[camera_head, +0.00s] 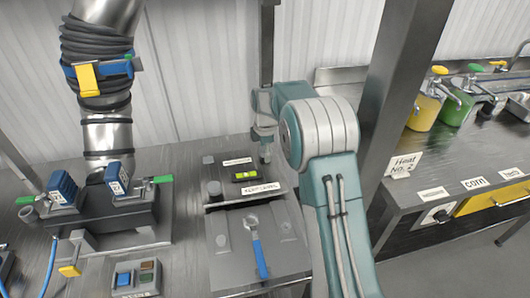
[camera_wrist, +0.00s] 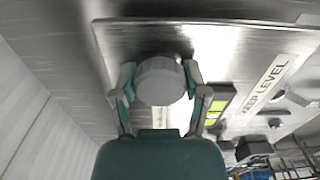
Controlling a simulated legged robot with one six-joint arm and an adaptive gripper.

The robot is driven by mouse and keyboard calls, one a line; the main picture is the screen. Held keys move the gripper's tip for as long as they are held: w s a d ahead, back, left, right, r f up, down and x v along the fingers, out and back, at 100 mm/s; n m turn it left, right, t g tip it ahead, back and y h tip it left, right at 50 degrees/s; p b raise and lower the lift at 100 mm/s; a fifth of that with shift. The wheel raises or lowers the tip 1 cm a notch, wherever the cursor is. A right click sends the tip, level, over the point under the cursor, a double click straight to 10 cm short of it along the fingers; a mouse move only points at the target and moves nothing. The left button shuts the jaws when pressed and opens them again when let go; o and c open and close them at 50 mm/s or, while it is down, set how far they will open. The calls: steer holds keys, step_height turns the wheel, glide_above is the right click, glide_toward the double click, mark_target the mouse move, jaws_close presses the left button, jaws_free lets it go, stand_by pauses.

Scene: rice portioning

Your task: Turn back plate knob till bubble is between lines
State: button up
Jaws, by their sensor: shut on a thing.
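In the wrist view my gripper (camera_wrist: 160,85) is shut on a round grey knob (camera_wrist: 160,77), one finger on each side. The knob stands on a metal plate (camera_wrist: 120,45) with a KEEP LEVEL label. A yellow-green level vial (camera_wrist: 217,103) sits right of the knob, partly hidden by a finger. In the head view my gripper (camera_head: 265,155) points down at the back right of the plate (camera_head: 225,167), and the held knob is hidden. The vial (camera_head: 245,176) shows there as a small green strip; its bubble and lines are too small to read.
Another grey knob (camera_head: 214,188) stands at the plate's front left. A blue-handled wrench (camera_head: 259,257) lies on the metal surface in front. A dark post (camera_head: 267,50) rises behind my gripper. A machine with blue blocks (camera_head: 62,187) stands left, and a button box (camera_head: 136,278) front left.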

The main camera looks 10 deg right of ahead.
steer(key=shift+w+r+n, duration=0.2)
steer(key=shift+n, duration=0.3)
steer(key=o, duration=1.1)
steer(key=shift+o, duration=0.2)
steer(key=shift+a+f, duration=0.1)
steer(key=shift+s, duration=0.1)
step_height(320, 180, up, 12)
steer(key=shift+f, duration=0.1)
